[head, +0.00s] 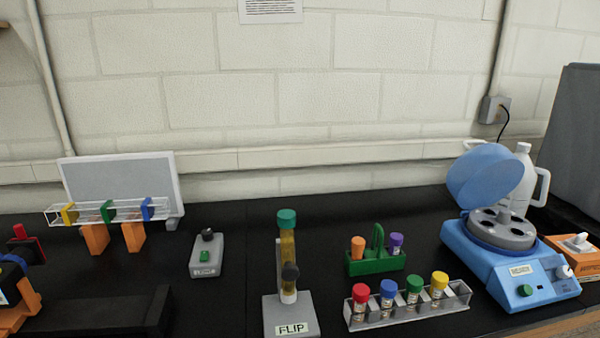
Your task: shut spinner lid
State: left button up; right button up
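The spinner (512,270) is a blue machine at the right of the bench, with a labelled sloping front panel, a green knob and a white knob. Its round blue lid (484,176) stands raised and tilted at the back left of the machine. Below the lid the grey rotor (502,231) is exposed, with several dark holes. I see no tube in the holes that show. Neither of my grippers can be made out in the head view.
A clear rack (408,309) of colour-capped vials and a green carrier (376,263) stand left of the spinner. A white jug (522,180) is behind it, and an orange box (575,258) is close at its right. A FLIP stand (290,315) holds a tube mid-bench.

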aim_at(482, 176)
jog(key=z, duration=1.35)
jog(key=i+l, duration=0.1)
jog(key=l, duration=0.45)
jog(key=i+l, duration=0.1)
jog(key=l, duration=1.05)
jog(key=u, duration=1.2)
jog(key=i+l, duration=0.05)
